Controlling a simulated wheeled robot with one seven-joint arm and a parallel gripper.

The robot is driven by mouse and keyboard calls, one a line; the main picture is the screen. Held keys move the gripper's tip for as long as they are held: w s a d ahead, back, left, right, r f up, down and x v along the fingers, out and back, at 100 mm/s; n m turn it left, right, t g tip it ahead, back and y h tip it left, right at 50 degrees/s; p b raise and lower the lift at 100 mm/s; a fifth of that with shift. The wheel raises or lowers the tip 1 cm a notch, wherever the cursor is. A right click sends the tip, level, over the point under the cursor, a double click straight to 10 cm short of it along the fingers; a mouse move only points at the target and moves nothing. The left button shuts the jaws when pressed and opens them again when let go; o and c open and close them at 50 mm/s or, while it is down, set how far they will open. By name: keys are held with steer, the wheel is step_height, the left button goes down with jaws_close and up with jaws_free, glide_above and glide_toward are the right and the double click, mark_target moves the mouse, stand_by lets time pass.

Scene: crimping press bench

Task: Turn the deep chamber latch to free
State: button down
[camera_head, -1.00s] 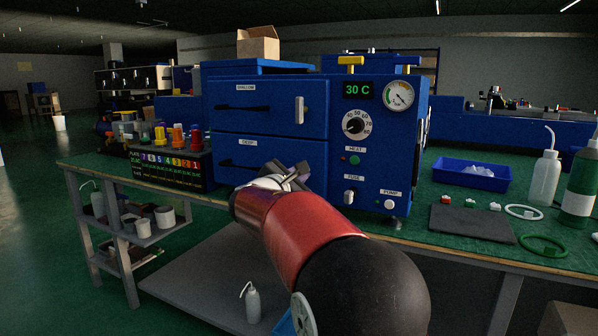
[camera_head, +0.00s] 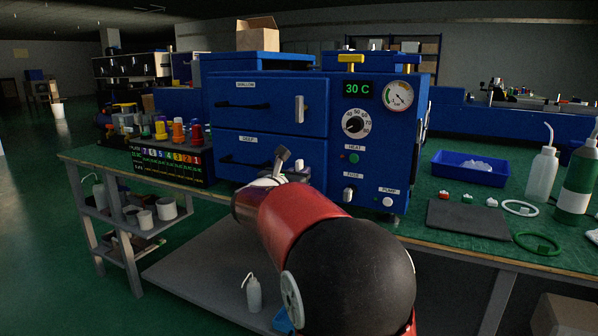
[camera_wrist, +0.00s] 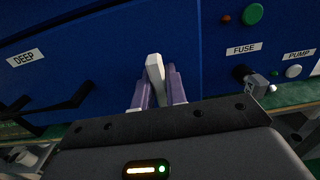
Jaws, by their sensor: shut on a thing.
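The blue press front carries a DEEP door (camera_head: 232,147) below a SHALLOW door (camera_head: 262,102). The deep latch (camera_wrist: 155,68) is a pale bar at the right side of the deep door. In the wrist view it stands nearly upright, leaning slightly. My gripper (camera_wrist: 158,88) has its two purple fingers on either side of the latch and is shut on it. In the head view, my gripper (camera_head: 288,165) is at the right part of the deep door. My wrist and the fingers hide much of the latch there.
The shallow latch (camera_head: 299,109) stands upright above. FUSE (camera_head: 348,193) and PUMP (camera_head: 388,202) switches sit right of my gripper. The DEEP handle (camera_wrist: 62,100) is to its left. A rack of coloured cups (camera_head: 178,135) stands left; a blue tray (camera_head: 470,169) and bottles stand right.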

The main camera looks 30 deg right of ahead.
stand_by(0.4)
steer(key=c, duration=1.4)
jaws_free()
steer(key=shift+c, duration=0.2)
steer(key=b+v, duration=0.1)
steer(key=v, duration=0.6)
steer(key=shift+s+a, duration=0.25)
steer(key=shift+a, duration=0.1)
